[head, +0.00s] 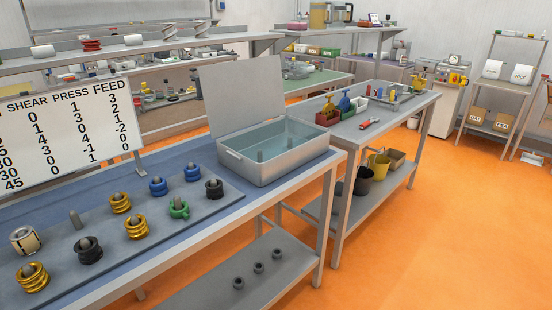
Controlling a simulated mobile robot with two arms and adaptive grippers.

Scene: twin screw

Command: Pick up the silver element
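No gripper of mine shows in the head view. Pegs stand on a grey board (185,225) on the near bench, most with ring-like elements on them. A pale silver-cream cylinder with dark marks (25,240) is at the board's left end; I cannot tell if it is the silver element. Gold elements (120,204), blue elements (158,187), black elements (89,251) and a green element (179,208) sit on other pegs. One grey peg (75,219) is bare. Silvery screw-shaped pieces (169,27) also stand on the back shelf.
A grey case (275,167) with its lid (243,95) raised stands at the bench's right end. A number sign (65,135) stands at the left. Three small dark rings (258,267) sit on the lower shelf. The orange floor (440,230) is clear at right.

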